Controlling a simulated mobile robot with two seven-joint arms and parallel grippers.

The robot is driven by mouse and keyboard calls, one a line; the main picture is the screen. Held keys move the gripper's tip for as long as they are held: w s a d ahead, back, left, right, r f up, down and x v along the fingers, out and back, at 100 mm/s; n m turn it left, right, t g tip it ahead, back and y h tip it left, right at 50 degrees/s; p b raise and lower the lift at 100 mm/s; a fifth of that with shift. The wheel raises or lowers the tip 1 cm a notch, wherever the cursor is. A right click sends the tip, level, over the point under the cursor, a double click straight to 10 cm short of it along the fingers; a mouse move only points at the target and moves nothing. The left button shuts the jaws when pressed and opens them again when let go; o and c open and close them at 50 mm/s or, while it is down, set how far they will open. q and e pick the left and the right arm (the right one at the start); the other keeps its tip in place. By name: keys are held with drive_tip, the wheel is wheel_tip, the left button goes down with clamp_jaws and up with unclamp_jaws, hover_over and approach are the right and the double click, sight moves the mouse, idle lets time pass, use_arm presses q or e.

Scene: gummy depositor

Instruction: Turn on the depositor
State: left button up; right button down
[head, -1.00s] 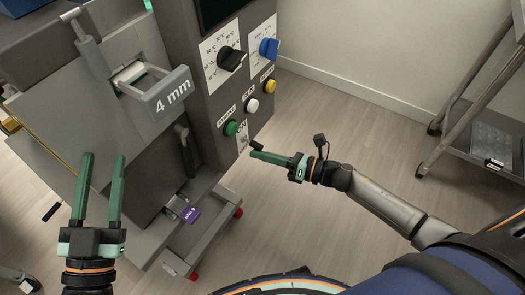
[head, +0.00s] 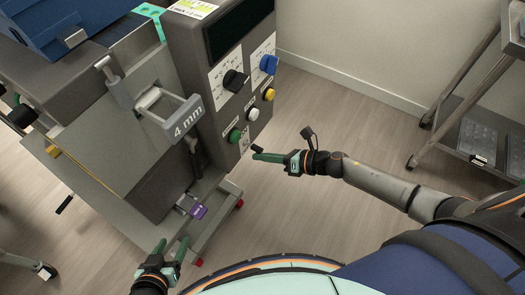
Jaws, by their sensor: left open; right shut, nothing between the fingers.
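The depositor (head: 150,150) is a grey machine on a wheeled frame, seen on the left of the head view. Its control panel (head: 245,95) faces right and carries a black knob (head: 235,81), a blue knob (head: 268,64), and green (head: 235,136), white (head: 253,114) and yellow (head: 268,94) buttons. The switch area low on the panel is small and hard to make out. My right gripper (head: 257,156) is shut and empty, its fingers pointing left at the panel's lower edge; contact cannot be told. My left gripper (head: 172,246) is open and empty at the bottom, below the machine.
A metal rack (head: 470,110) on casters stands at the right, holding clear trays. A purple tag (head: 199,212) sits on the lower frame. A handle block marked 4 mm (head: 184,118) sticks out from the front. Wooden floor is free between machine and rack.

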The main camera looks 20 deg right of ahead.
use_arm(q)
drive_tip(key=r+p, duration=0.1)
drive_tip(key=p, duration=0.1)
drive_tip(key=a+r+p, duration=0.1)
drive_tip(key=r+p, duration=0.3)
drive_tip(key=shift+s+a+p, duration=0.3)
drive_tip(key=shift+s+a, duration=0.1)
use_arm(e)
wheel_tip(320, 180, up, 3)
drive_tip(key=shift+d+f+g+h, duration=0.1)
drive_tip(key=shift+g+h, duration=0.5)
drive_tip(key=shift+g, duration=0.1)
use_arm(q)
drive_tip(key=shift+w+r+y, duration=0.1)
drive_tip(key=shift+w+y, duration=0.1)
drive_tip(key=shift+y, duration=0.1)
